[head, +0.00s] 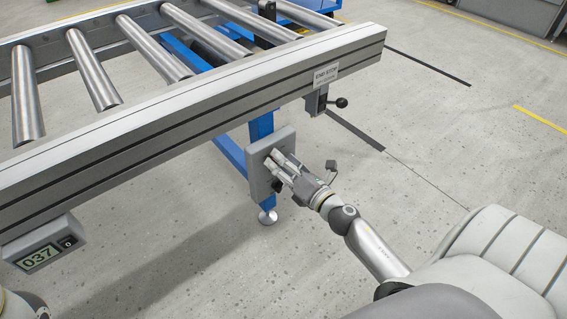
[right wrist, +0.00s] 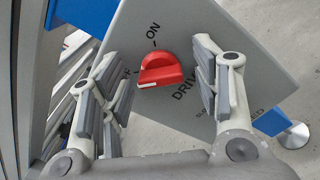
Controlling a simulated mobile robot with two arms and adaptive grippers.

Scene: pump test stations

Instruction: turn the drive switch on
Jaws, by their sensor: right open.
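The drive switch is a red rotary knob (right wrist: 160,70) on a grey panel, seen in the right wrist view. ON is printed above it and DRIVE to its right; a label at its left is mostly hidden by a finger, with an F showing. The knob's white mark is on its lower left side, away from ON. My right gripper (right wrist: 161,76) is open, with one finger on each side of the knob; contact is not clear. In the head view the grey switch box (head: 257,178) is on the conveyor's blue leg, with my right gripper (head: 283,168) at its face, hiding the knob.
The roller conveyor (head: 200,110) runs above the box, its side rail close over my right gripper. A small black-knobbed lever (head: 340,102) sits under an END STOP label. A display reading 037 (head: 38,257) hangs at lower left.

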